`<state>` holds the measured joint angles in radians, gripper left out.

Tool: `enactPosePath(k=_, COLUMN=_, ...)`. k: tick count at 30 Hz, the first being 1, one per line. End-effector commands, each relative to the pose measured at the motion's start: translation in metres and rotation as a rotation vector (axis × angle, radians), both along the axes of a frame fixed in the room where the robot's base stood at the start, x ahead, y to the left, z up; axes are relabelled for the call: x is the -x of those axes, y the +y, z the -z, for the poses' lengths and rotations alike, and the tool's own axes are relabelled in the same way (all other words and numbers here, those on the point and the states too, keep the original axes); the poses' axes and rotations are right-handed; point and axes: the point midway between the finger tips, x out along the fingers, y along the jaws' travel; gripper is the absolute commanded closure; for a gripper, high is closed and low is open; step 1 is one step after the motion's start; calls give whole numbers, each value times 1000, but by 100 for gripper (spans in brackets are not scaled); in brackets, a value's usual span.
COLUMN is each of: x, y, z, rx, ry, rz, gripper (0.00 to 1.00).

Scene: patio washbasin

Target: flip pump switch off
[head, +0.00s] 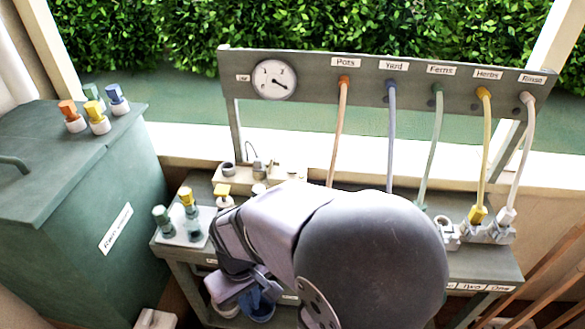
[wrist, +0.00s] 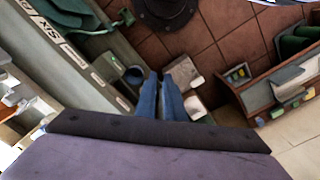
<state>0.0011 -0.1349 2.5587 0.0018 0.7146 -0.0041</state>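A pale box with a small raised part (head: 155,319) sits low at the bottom edge of the head view, partly cut off. It may be the pump switch; no label on it is readable. Pale blocks (wrist: 184,72) lie just beyond my fingertips in the wrist view, and whether one is the switch is unclear. My gripper (wrist: 160,76) has two blue fingers close together with only a thin gap, and nothing shows between them. In the head view my arm hides the middle of the bench.
A green rain-water cabinet (head: 85,170) stands left, with colored plugs on top. A labelled board (head: 410,85) with a gauge and several colored hoses stands behind the bench. Hose sockets (head: 480,232) are at right. Brick tiles (wrist: 230,45) and a wooden crate (wrist: 265,95) show in the wrist view.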

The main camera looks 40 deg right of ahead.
Motion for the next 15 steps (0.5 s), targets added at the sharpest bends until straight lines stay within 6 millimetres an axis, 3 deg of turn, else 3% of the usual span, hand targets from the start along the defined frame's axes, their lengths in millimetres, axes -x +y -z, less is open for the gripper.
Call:
enactPosePath(k=5, x=-24, y=2, z=-4, rx=-32, ry=-58, rz=31, gripper=100)
enactPosePath(k=8, x=-56, y=0, z=-10, rx=-64, ry=-139, rz=73, gripper=100)
enactPosePath(k=11, x=-101, y=-11, z=-21, rx=-90, ry=-256, rz=138, gripper=100)
enactPosePath(k=15, x=-170, y=-51, z=-41, rx=-79, ry=-452, rz=260, gripper=100)
